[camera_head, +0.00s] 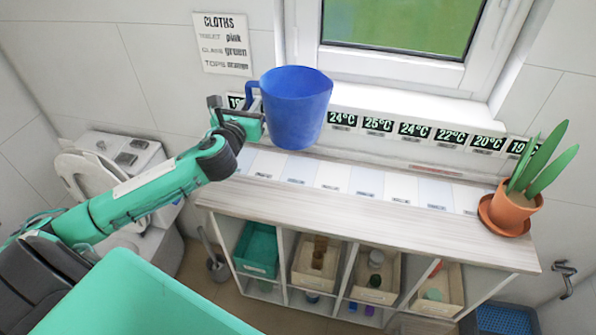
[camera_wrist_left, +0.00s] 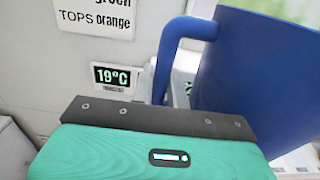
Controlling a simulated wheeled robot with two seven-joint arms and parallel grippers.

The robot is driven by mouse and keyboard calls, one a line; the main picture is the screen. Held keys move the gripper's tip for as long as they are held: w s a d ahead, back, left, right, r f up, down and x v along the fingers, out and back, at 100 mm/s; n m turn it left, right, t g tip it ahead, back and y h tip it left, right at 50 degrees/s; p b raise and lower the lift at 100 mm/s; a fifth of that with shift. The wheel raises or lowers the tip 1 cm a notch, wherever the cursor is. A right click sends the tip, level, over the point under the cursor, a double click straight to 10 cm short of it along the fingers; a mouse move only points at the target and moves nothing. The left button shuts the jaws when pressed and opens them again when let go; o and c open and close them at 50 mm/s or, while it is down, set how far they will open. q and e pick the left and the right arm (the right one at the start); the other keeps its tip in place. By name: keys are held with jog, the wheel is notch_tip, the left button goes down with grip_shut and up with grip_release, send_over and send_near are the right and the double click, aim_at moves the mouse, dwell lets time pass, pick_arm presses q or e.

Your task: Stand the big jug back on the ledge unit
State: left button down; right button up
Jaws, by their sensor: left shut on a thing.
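The big blue jug (camera_head: 297,108) is upright in the head view, held above the back of the ledge unit (camera_head: 330,194), in front of the window sill. My left gripper (camera_head: 247,108) is shut on the jug's handle, on the jug's left side. In the left wrist view the jug's body (camera_wrist_left: 255,65) fills the upper right and its handle (camera_wrist_left: 172,55) runs down behind the dark edge of my gripper. The right gripper is not in view.
A potted plant (camera_head: 516,207) on a saucer stands at the unit's right end. Small temperature displays (camera_head: 411,130) line the wall below the sill. Boxes (camera_head: 375,274) fill the shelves below. A toilet (camera_head: 95,180) stands at left.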

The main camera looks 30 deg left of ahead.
pick_arm(q)
jog(key=shift+w+f, duration=0.15)
jog(key=shift+f, duration=0.05)
jog(key=shift+s+f+b, duration=0.2)
jog(key=shift+f+b, duration=0.4)
jog(key=shift+f, duration=9)
jog(key=c, duration=1.8)
grip_release()
jog(key=shift+f, duration=0.15)
jog(key=o, duration=0.4)
jog(key=shift+s+r, duration=0.1)
jog(key=shift+r, duration=0.15)
